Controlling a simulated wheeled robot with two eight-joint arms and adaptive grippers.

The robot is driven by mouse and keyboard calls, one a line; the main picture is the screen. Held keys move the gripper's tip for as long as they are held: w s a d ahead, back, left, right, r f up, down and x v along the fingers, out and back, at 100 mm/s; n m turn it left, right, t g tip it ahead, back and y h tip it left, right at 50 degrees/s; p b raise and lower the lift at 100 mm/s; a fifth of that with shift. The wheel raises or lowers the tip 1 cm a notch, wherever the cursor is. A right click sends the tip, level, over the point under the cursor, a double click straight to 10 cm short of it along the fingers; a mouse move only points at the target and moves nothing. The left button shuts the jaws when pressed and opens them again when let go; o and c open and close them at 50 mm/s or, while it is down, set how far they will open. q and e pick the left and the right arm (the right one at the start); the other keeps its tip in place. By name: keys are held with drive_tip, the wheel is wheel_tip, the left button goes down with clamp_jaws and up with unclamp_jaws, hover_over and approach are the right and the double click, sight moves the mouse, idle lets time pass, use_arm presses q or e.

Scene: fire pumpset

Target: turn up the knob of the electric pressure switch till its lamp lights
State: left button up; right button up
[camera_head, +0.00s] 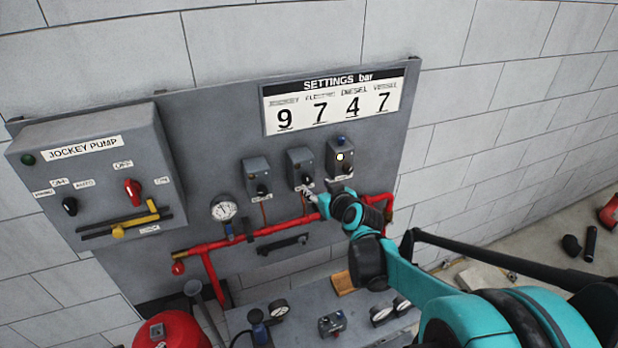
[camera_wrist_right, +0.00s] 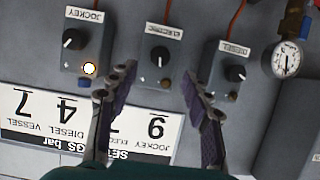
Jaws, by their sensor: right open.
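The electric pressure switch (camera_head: 299,164) is the middle of three small grey boxes on the panel. In the right wrist view its label reads ELECTRIC (camera_wrist_right: 161,31), and its black knob (camera_wrist_right: 159,56) has a white pointer line. No lit lamp shows on this box. My right gripper (camera_head: 311,192) is just below and in front of it in the head view. In the right wrist view the open gripper (camera_wrist_right: 158,76) has its fingers on either side of the box, with nothing between them; contact cannot be told. My left gripper is not in view.
The jockey switch (camera_head: 338,172) beside it has a lit lamp (camera_wrist_right: 89,68). The diesel switch (camera_head: 256,176) is on the other side. Red pipes (camera_head: 275,228) and a gauge (camera_head: 224,211) lie below. A settings sign (camera_head: 388,76) hangs above.

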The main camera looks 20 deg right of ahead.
sight(308, 181)
drive_tip(key=x, duration=0.7)
drive_tip(key=shift+w+f, duration=0.2)
drive_tip(key=shift+w, duration=0.05)
clamp_jaws()
